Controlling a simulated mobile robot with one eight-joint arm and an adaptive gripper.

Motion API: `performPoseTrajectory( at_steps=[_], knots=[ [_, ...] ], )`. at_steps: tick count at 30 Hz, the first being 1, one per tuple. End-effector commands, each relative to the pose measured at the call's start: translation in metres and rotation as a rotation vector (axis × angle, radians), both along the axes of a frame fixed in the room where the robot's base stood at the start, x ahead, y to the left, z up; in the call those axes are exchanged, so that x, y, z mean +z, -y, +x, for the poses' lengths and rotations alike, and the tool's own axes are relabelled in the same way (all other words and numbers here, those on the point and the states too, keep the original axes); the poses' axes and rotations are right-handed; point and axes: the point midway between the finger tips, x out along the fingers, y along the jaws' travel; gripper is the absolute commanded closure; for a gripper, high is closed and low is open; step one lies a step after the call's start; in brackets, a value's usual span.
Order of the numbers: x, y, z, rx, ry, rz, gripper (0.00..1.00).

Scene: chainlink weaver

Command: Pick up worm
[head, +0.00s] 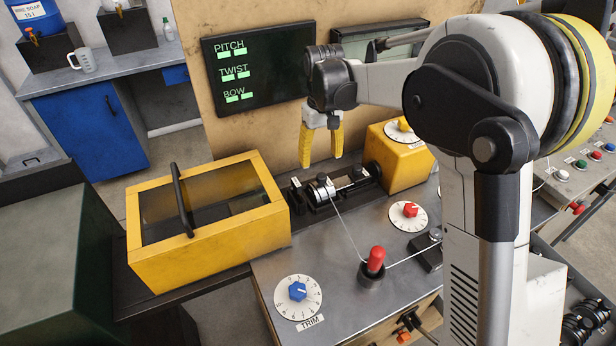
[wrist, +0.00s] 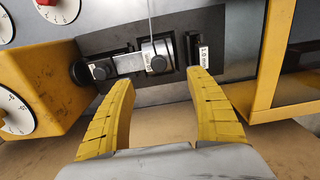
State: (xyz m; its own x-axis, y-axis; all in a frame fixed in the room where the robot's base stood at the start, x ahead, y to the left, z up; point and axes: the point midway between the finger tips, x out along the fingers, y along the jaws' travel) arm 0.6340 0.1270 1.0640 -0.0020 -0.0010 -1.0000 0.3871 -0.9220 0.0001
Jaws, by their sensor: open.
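My gripper (head: 322,160) is open and empty, its yellow fingers pointing down just above the metal shaft assembly on the machine bench. In the wrist view my gripper (wrist: 160,77) has its fingertips spread on either side of a short silver-and-black cylinder (wrist: 157,56) with a white label, apparently the worm. The cylinder (head: 322,187) also shows in the head view, with a thin wire leading from it. A second labelled black piece (wrist: 196,55) stands beside it, near the right fingertip. No thread on the cylinder can be made out.
A yellow housing (head: 398,170) stands right of the shaft. A yellow windowed box (head: 215,262) with a black handle is close on the left. A red-knobbed lever (head: 375,262) and dials stand in front. The display (head: 258,64) reads PITCH, TWIST, BOW on the panel behind.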

Motion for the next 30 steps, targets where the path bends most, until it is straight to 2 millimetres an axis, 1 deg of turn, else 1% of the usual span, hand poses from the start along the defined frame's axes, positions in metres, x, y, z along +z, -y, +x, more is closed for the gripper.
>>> performPoseTrajectory(
  at_steps=[1,6,13,19,22,28,29,30],
  knots=[
    [-0.01,0.0,0.0,0.0,0.0,0.0,0.35],
    [-0.039,0.0,0.0,-0.001,0.001,0.0,0.35],
    [-0.059,0.0,-0.003,-0.001,0.002,0.001,0.35],
    [-0.091,-0.001,-0.007,-0.001,0.002,0.001,0.35],
    [-0.099,-0.001,-0.007,-0.001,0.002,0.001,0.35],
    [-0.098,0.0,-0.007,-0.001,0.002,0.001,0.35],
    [-0.098,0.0,-0.007,-0.001,0.002,0.001,0.43],
    [-0.098,0.0,-0.007,-0.001,0.002,0.001,0.55]
  ],
)
